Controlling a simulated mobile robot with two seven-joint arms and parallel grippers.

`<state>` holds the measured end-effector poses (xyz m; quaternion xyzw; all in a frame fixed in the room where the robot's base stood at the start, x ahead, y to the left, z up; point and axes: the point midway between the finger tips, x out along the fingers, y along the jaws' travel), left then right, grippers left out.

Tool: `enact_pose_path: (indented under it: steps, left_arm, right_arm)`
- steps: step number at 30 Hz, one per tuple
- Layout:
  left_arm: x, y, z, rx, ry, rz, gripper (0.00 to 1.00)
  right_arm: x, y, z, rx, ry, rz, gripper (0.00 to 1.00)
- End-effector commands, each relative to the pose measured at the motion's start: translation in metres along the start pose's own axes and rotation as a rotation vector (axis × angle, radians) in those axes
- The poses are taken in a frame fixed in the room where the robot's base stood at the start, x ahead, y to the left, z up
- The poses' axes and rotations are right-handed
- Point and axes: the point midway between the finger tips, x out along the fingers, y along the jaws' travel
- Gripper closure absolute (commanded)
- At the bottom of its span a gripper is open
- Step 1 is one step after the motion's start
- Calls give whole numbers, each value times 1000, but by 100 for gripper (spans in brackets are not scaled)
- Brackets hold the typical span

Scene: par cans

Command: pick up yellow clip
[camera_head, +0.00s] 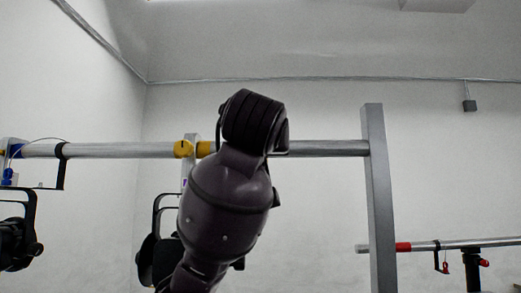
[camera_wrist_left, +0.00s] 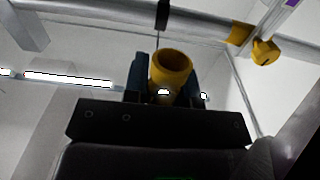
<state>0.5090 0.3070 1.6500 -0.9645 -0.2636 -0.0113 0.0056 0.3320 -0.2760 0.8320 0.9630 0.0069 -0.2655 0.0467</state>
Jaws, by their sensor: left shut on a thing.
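In the left wrist view, my left gripper (camera_wrist_left: 166,82) is shut on a yellow, hollow, ring-like piece (camera_wrist_left: 172,62), which I take to be a yellow clip. It sits between the dark blue fingers, with its round opening facing up. It looks apart from the bar. In the head view my left arm blocks the middle, and neither the gripper nor the held piece can be seen. Another yellow clip (camera_head: 183,149) is on the horizontal bar; a similar yellow knob (camera_wrist_left: 264,51) shows at the wrist view's upper right. My right gripper is not in view.
A long grey bar (camera_head: 110,150) runs to an upright post (camera_head: 378,190). Black lamps (camera_head: 18,240) hang at left. A lower bar (camera_head: 455,243) at right carries a red band (camera_head: 403,246) and a black fixture. A thin cable (camera_wrist_left: 158,38) hangs near the held piece.

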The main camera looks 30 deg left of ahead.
Motion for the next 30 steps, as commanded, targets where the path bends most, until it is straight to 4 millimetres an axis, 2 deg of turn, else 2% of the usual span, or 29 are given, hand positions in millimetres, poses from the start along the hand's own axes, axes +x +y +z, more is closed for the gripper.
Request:
enact_pose_path:
  steps: [1,7,15,17,19,24,30]
  left_arm:
    - [-3,3,-6,-2,4,10,100]
    - [-11,3,-7,-3,12,12,100]
    - [-14,-2,3,-7,-21,-8,100]
    - [-14,-4,6,-6,-32,-14,100]
    - [-25,-4,6,-9,-22,-13,100]
    - [-36,-4,6,-7,-22,-15,100]
    - [-41,-4,6,-5,-24,-16,100]
  right_arm:
    - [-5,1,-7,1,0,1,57]
    - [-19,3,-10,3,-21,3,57]
    - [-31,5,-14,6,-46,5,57]
    - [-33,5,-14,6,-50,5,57]
    - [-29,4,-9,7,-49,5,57]
    - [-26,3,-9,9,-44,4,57]
    - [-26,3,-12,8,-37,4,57]
